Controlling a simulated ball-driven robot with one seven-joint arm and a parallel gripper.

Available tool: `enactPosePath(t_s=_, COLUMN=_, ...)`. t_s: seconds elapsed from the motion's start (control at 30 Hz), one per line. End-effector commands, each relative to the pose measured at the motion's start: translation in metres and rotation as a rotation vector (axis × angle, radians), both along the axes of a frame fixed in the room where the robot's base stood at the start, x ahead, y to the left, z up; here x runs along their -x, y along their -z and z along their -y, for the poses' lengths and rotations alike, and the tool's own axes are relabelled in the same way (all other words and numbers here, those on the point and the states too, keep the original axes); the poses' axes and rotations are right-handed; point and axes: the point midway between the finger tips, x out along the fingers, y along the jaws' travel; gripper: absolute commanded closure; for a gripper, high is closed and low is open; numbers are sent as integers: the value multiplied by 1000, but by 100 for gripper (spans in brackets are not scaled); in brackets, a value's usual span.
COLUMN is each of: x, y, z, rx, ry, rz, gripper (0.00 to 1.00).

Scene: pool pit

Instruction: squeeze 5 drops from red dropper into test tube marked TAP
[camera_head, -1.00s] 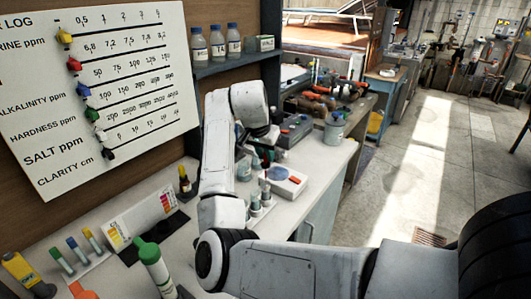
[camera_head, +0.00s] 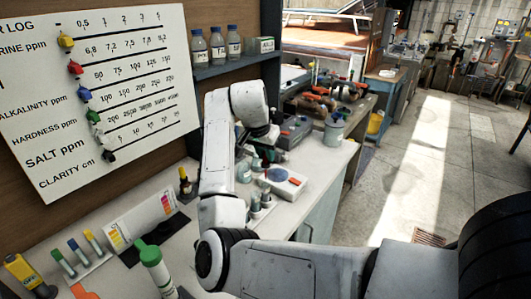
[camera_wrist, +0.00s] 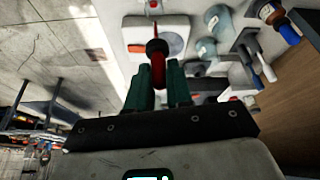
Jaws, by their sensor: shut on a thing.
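My gripper (camera_wrist: 159,88), with dark green fingers, is shut on the red dropper (camera_wrist: 158,72) in the wrist view. The dropper's black collar and thin red stem point away from the wrist, above a white device with a round grey disc (camera_wrist: 172,43). In the head view the gripper is small and partly hidden by my arm, near the white device (camera_head: 285,182). I cannot read a TAP mark on any tube.
A grey tub (camera_head: 334,130) and tools crowd the bench's far end. The floor on the right is open.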

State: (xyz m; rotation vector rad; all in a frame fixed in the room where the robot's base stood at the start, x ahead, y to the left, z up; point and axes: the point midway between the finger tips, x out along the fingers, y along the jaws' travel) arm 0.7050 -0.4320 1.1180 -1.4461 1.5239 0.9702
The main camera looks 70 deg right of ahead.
Motion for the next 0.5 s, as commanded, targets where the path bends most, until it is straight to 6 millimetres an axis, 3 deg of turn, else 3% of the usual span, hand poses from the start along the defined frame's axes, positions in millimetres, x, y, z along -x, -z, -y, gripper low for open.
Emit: enactPosePath(t_s=0.5, x=0, y=-41, z=0, rx=1, ry=1, rz=0, gripper=86)
